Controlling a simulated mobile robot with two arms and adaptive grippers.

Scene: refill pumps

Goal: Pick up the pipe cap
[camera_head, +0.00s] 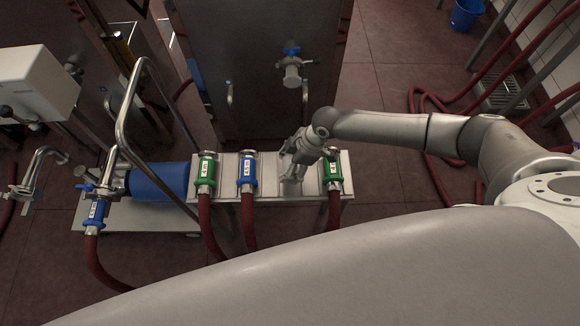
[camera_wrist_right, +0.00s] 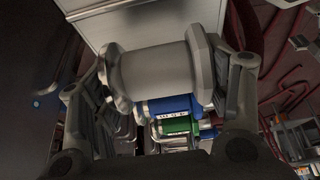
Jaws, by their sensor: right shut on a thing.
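The pipe cap shows in the right wrist view as a short pale grey metal cylinder with wider flanged ends (camera_wrist_right: 157,73). It lies crosswise between the two fingers of my right gripper (camera_wrist_right: 160,82), which is shut on it. In the head view my right gripper (camera_head: 293,168) points down over the metal pump deck, between the blue coupling and the right green coupling. The cap cannot be made out clearly there. Whether it touches the deck is hard to tell. My left gripper is not in view.
Green (camera_head: 206,172) and blue (camera_head: 247,172) couplings with dark red hoses line the deck (camera_head: 228,164). Another green coupling (camera_head: 332,174) sits close right of my gripper. A tall metal cabinet (camera_head: 255,70) with a valve (camera_head: 291,68) stands behind. A curved handrail (camera_head: 122,125) rises left.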

